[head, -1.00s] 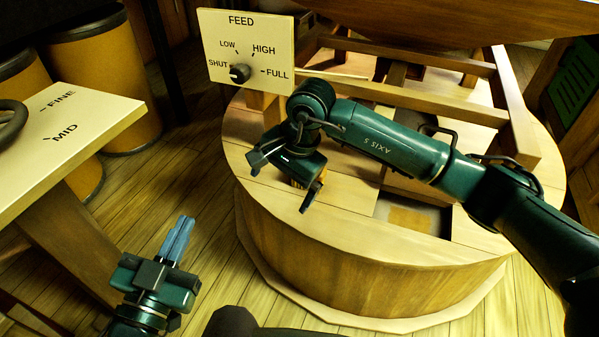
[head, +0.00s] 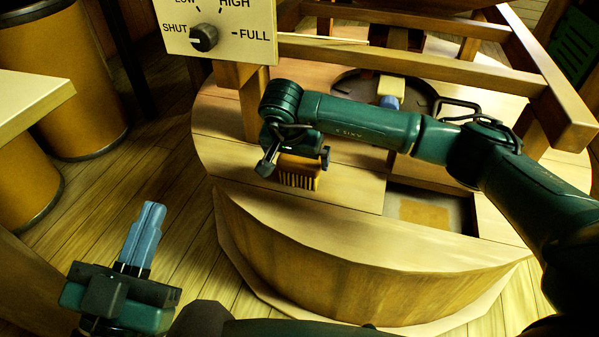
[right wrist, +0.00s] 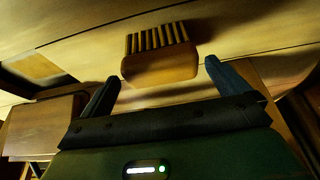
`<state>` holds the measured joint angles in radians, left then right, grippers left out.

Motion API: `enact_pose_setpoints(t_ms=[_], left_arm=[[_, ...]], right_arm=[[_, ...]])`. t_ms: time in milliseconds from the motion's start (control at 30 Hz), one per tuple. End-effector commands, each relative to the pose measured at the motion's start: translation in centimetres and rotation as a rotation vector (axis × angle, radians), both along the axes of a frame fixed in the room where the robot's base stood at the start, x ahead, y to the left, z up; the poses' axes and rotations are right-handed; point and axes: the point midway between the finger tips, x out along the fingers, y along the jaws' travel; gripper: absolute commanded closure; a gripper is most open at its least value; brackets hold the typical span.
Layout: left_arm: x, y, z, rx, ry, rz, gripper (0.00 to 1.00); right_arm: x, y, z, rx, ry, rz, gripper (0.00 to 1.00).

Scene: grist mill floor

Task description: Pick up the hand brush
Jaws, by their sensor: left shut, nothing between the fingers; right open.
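The hand brush (head: 300,168) has a tan wooden block and a row of bristles. It sits on the round wooden mill casing, partly hidden by my right gripper in the head view. My right gripper (head: 295,163) is open, its fingers on either side of the brush as seen from the head. In the right wrist view the brush (right wrist: 158,66) lies just beyond and between the open fingertips (right wrist: 160,80), with a gap showing. No grip on it shows. My left gripper (head: 152,210) is shut and empty, low at the left, away from the brush.
The round casing (head: 350,235) has a square opening (head: 430,210) right of the brush. Wooden frame rails (head: 400,58) cross above it. The FEED panel (head: 235,42) stands at the back left. A pale table (head: 30,100) and barrels (head: 85,100) are at the left.

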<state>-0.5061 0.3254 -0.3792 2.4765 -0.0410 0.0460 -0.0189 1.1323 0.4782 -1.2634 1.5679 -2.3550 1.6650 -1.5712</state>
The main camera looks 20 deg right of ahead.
Motion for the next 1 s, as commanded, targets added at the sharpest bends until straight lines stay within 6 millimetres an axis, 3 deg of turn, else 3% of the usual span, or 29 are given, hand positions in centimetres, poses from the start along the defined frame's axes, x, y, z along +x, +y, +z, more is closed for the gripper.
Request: enact_pose_setpoints(t_ms=[333,667,1000], left_arm=[[0.4,0.3,2.9,0.026,-0.253,-0.002,1.0],[0.3,0.4,3.7,0.029,-0.295,-0.002,1.0],[0.3,0.4,3.7,0.028,-0.294,-0.003,1.0]], right_arm=[[1.7,-1.2,-4.3,0.002,0.003,0.0,0.0],[2.0,-1.4,-4.6,0.001,0.001,0.001,0.0],[2.0,-1.4,-4.6,0.002,0.001,0.0,0.27]])
